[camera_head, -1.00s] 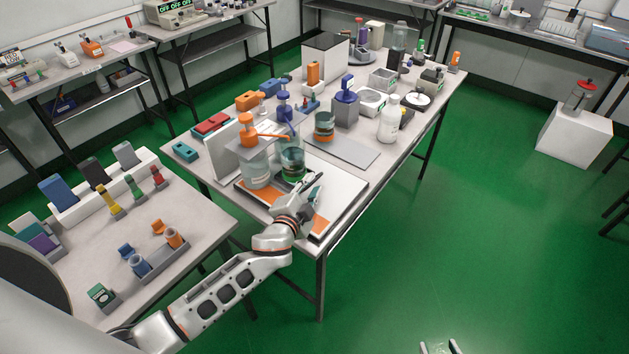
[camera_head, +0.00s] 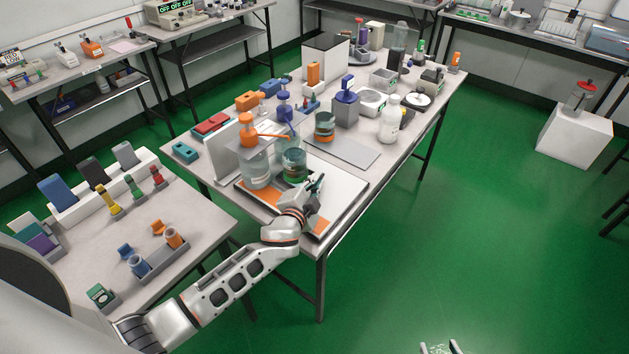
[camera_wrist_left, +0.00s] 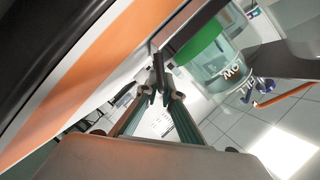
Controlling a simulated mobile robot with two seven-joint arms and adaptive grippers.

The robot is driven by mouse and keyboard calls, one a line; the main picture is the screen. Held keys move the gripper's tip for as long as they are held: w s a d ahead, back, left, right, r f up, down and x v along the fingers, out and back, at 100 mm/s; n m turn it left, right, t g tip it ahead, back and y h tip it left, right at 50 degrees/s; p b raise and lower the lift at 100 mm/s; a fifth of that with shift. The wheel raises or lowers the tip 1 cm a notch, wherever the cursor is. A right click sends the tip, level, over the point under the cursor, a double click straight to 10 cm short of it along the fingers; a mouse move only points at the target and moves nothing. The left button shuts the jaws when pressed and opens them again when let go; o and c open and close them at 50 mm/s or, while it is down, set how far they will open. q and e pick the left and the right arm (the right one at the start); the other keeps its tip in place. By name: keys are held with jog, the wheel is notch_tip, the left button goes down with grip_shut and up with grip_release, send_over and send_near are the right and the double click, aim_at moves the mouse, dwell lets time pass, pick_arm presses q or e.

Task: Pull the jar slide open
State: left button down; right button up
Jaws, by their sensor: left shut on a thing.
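A clear jar with green contents (camera_head: 294,165) stands on the orange-and-white dispensing stand, below and in front of the blue pump head (camera_head: 284,101). A second clear jar (camera_head: 256,170) stands to its left under the orange pump head (camera_head: 248,128). My left gripper (camera_head: 316,188) is at the stand's front right, beside the green jar. In the left wrist view its fingers (camera_wrist_left: 160,92) are shut on a dark narrow bar, apparently the slide's handle (camera_wrist_left: 158,72). A jar marked "LOW" (camera_wrist_left: 228,62) shows just beyond. My right gripper (camera_head: 440,347) shows only its tips at the bottom edge, apart and empty.
A grey flat plate (camera_head: 345,149) lies behind the stand, and a white bottle (camera_head: 389,120) stands beyond it. An upright pale panel (camera_head: 222,150) borders the left. Open green floor (camera_head: 450,220) lies right of the table.

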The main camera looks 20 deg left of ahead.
pick_arm(q)
jog(key=s+d, duration=0.1)
jog(key=d, duration=0.2)
jog(key=s+d+b, duration=0.1)
jog(key=d, duration=0.1)
jog(key=s+d, duration=0.1)
jog(key=d, duration=0.2)
jog(key=shift+d+f+b, duration=0.1)
jog(key=shift+d+b, duration=0.2)
jog(key=shift+s+d, duration=0.25)
jog(key=shift+d, duration=0.3)
jog(key=c, duration=2.2)
grip_release()
jog(key=shift+a, duration=0.1)
jog(key=shift+s, duration=0.1)
jog(key=shift+s, duration=0.3)
jog(key=v, duration=1.1)
jog(key=shift+r, duration=0.3)
